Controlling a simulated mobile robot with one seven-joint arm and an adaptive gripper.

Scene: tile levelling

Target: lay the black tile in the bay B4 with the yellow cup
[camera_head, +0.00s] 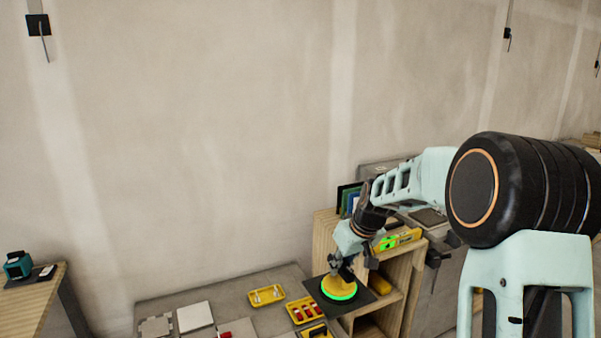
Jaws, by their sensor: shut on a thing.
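The yellow cup (337,284) is in my gripper (343,268), which is shut on its top. A bright green ring shows around the cup's base. The black tile (369,298) is directly under the cup, and the cup's base appears to sit on it. The tile looks about level, near the right end of the grey table. I cannot tell whether it rests on the table or hangs just above it. No bay marking can be read, so I cannot make out bay B4.
The grey table (160,305) holds a white tile (195,317), a grey piece (155,327), and yellow trays with white pieces (266,296) and red pieces (303,309). A wooden shelf unit (395,300) stands close right, with a yellow level (398,240) on top.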

